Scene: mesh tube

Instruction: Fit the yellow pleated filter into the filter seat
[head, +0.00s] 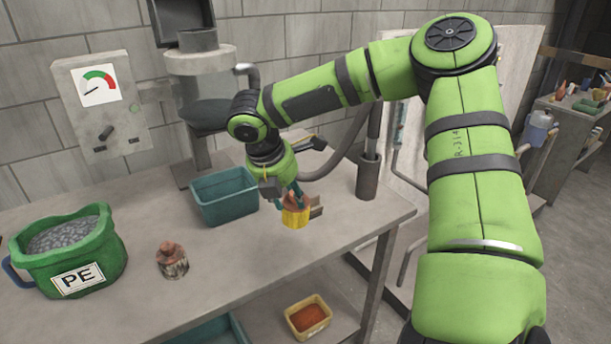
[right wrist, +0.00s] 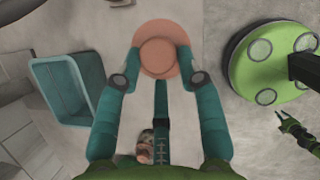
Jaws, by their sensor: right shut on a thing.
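The yellow pleated filter (head: 295,217) shows in the head view near the table's right front part, with an orange-brown round cap. My right gripper (head: 289,194) is shut on it from above. In the right wrist view the cap (right wrist: 160,57) sits between the teal fingertips, and the yellow pleats are hidden below it. I cannot tell whether the filter touches the table. A small brown block (head: 316,207) shows just behind it. I cannot make out the filter seat for sure. A small green jointed part in the right wrist view may be my left gripper (right wrist: 287,122), too small to read.
A teal bin (head: 224,208) stands left of the filter, a rusty jar (head: 172,265) farther left, and a green PE bucket (head: 104,245) at the far left. A dark upright post (head: 369,178) rises behind to the right. The front tabletop between jar and filter is clear.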

